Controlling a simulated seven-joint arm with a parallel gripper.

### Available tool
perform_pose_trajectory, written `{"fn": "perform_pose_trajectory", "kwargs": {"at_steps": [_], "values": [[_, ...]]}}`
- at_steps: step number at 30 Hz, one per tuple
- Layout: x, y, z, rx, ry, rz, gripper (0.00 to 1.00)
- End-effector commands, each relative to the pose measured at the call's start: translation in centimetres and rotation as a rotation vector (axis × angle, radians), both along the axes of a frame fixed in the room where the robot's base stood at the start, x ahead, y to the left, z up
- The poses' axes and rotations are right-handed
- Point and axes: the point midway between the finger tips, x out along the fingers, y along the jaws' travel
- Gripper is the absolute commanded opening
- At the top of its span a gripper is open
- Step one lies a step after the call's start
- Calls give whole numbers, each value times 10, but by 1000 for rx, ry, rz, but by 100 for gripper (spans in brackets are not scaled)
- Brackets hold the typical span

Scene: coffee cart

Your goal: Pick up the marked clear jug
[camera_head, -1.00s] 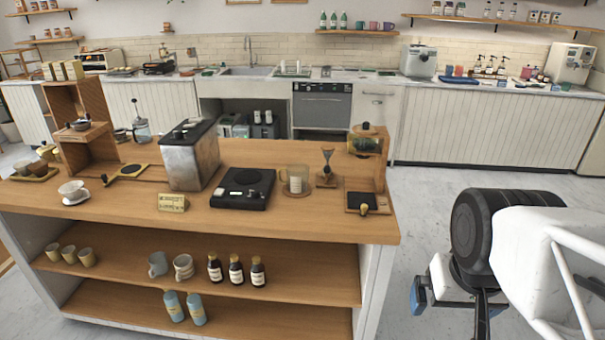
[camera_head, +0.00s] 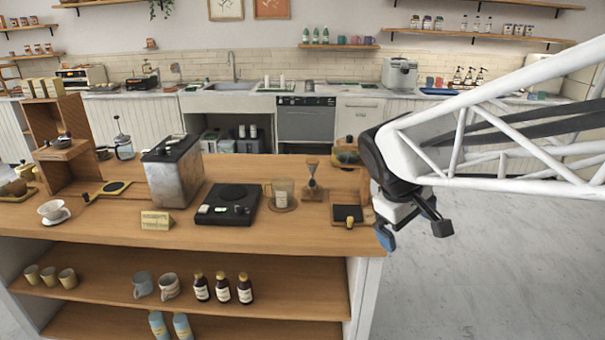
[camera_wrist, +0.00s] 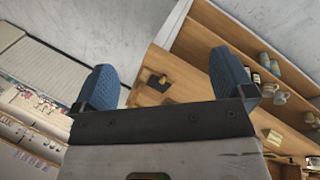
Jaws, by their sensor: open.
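The clear jug (camera_head: 283,191) stands upright on a round wooden coaster, right of the middle of the counter top. It has a handle on its left side and looks pale beige. My gripper (camera_head: 413,236) is open and empty, off the counter's right end and to the right of the jug, pointing down. In the wrist view its two blue-padded fingers (camera_wrist: 163,78) stand wide apart with nothing between them. I cannot make out the jug in the wrist view.
A black scale (camera_head: 229,204) sits left of the jug. A wooden dripper stand (camera_head: 312,186) is close on its right, then a tamping mat (camera_head: 349,216) near the counter's right edge. A metal bin (camera_head: 175,175) stands farther left. Floor right of the counter is clear.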

Motion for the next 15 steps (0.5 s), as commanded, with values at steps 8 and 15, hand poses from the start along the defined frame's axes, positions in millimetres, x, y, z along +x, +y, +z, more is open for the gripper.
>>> {"fn": "perform_pose_trajectory", "kwargs": {"at_steps": [8, 15], "values": [[73, 21, -1, -151, 63, 205, 100], [135, 46, -7, -284, 116, 382, 100]]}}
